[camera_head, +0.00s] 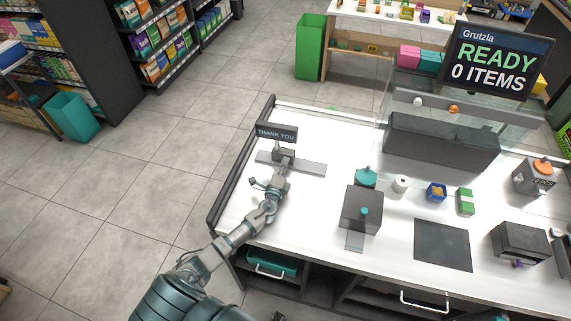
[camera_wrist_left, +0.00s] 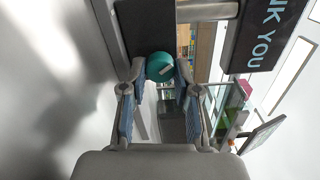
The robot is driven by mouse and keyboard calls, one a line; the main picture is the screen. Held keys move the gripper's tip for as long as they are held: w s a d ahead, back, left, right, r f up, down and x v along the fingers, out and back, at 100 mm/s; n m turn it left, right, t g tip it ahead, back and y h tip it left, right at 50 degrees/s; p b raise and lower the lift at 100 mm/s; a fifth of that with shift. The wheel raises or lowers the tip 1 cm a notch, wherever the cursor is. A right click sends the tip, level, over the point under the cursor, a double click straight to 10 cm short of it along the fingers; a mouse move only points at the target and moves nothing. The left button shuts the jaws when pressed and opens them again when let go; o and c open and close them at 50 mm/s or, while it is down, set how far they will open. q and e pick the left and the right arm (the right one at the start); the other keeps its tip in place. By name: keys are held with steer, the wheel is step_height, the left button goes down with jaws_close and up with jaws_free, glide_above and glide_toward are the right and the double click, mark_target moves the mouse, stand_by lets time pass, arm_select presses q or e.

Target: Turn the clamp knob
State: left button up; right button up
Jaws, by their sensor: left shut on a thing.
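The clamp knob (camera_wrist_left: 160,67) is a round teal knob with a pale mark on its face. In the left wrist view it sits between the two fingertips of my left gripper (camera_wrist_left: 161,80), which is shut on it. In the head view my left gripper (camera_head: 281,168) reaches over the counter's left part, just below the THANK YOU sign (camera_head: 277,133). The gripper hides the knob there. A flat grey bar (camera_head: 308,167) lies beside the gripper on the counter. The sign also shows in the left wrist view (camera_wrist_left: 266,30). My right gripper is not in view.
A dark box (camera_head: 354,204) with a teal knob stands right of my left arm, with a teal-topped item (camera_head: 366,176) behind it. A white roll (camera_head: 400,183), small boxes and a display screen (camera_head: 498,63) are farther right. The counter's front left is clear.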

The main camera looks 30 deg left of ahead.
arm_select(q)
steer(key=shift+m, duration=0.7)
steer(key=shift+f+m, duration=0.15)
steer(key=shift+m, duration=0.15)
steer(key=m+p, duration=0.1)
steer(key=m, duration=0.1)
steer(key=shift+m, duration=0.7)
